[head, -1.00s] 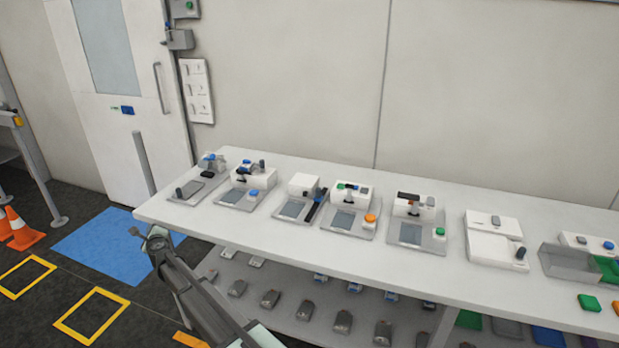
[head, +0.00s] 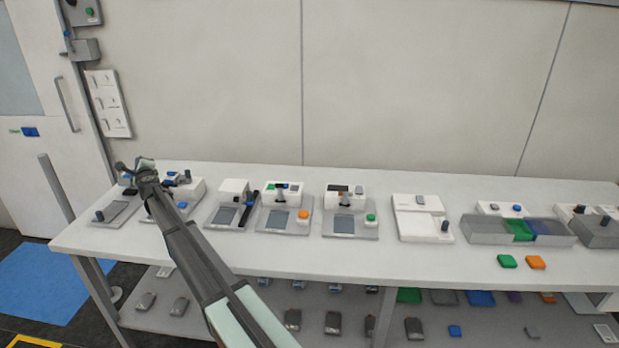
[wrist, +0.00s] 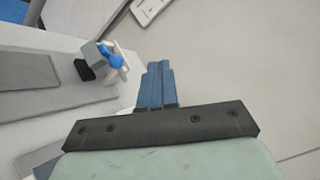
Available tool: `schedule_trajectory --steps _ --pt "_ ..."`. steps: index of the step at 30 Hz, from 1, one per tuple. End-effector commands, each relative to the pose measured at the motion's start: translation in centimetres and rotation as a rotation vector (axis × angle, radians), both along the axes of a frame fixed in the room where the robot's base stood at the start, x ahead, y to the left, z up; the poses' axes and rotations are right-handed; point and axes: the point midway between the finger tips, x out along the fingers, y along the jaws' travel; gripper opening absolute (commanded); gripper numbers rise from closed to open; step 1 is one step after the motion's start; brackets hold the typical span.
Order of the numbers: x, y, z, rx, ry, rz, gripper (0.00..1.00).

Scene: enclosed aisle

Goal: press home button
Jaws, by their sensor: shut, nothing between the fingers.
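No label reading "home" is legible, so I cannot tell which button is the home button. Several white devices on the table carry buttons. One has an orange button (head: 303,214) and another a green button (head: 370,217). The device with a blue button in the earlier head view is now partly behind my arm; a white body with a blue part (head: 184,205) shows beside it. My gripper (wrist: 157,68) is shut and empty, its blue fingers together in the wrist view. In the head view it is over the table's left end, its fingertips not clear.
The white table (head: 420,262) runs along the wall. A grey device (head: 115,213) with a dark knob stands at its left end; a grey plate and blue part (wrist: 112,60) show left of my fingers in the wrist view. Loose green (head: 507,261) and orange (head: 536,262) blocks lie near the front edge.

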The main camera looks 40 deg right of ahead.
Motion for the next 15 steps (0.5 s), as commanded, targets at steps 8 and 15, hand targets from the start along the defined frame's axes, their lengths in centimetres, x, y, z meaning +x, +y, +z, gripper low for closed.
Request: schedule_trajectory --steps 8,15 --pt "0.3 -11.5 1.7 -0.152 -0.006 -0.009 0.00" --pt "-0.6 -21.1 2.3 -0.288 0.008 -0.007 0.00"
